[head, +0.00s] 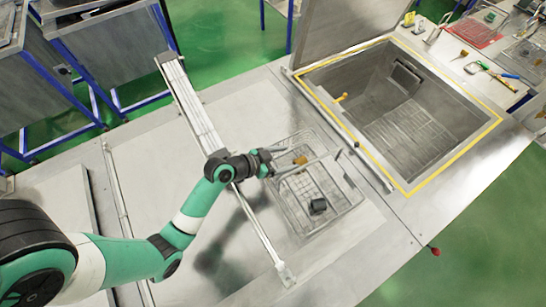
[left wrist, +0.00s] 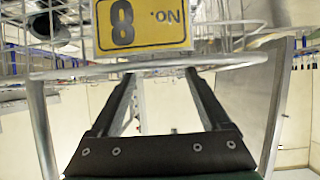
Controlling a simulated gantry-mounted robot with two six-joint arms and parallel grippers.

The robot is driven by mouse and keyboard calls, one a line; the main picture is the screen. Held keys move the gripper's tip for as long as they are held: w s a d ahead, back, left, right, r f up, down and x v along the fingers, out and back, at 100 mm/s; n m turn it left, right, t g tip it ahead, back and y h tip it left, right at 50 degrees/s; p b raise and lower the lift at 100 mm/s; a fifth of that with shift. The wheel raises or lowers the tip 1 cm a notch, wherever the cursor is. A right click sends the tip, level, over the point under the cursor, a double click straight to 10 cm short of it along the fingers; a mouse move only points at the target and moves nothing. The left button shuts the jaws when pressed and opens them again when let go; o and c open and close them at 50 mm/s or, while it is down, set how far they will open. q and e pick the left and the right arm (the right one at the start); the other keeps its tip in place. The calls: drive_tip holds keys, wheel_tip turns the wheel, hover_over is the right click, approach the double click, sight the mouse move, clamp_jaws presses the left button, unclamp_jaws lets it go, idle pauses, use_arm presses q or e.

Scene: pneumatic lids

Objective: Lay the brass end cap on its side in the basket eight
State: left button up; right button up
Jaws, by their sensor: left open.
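The wire basket (head: 340,212) stands on the steel bench, right of my left gripper. A yellow plate reading "No. 8", upside down, hangs on it in the left wrist view (left wrist: 143,24); it is small in the head view (head: 300,160). My left gripper (head: 277,160) is at the basket's near edge. Its two fingers are apart in the left wrist view (left wrist: 160,85), and a grey bar (left wrist: 90,72) crosses at their tips; I cannot tell whether they touch it. A dark block-like part (head: 318,206) lies in the basket. I cannot make out a brass end cap.
An open steel tank (head: 420,135) with a yellow rim is sunk into the bench at the right, its lid raised behind. A metal rail (head: 190,105) runs left of the basket. Tools and a red mat (head: 474,33) lie at far right.

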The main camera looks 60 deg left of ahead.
use_arm(q)
drive_tip(key=p+v, duration=0.4)
drive_tip(key=v, duration=0.2)
drive_tip(key=shift+s+r, duration=0.1)
drive_tip(key=shift+s, duration=0.05)
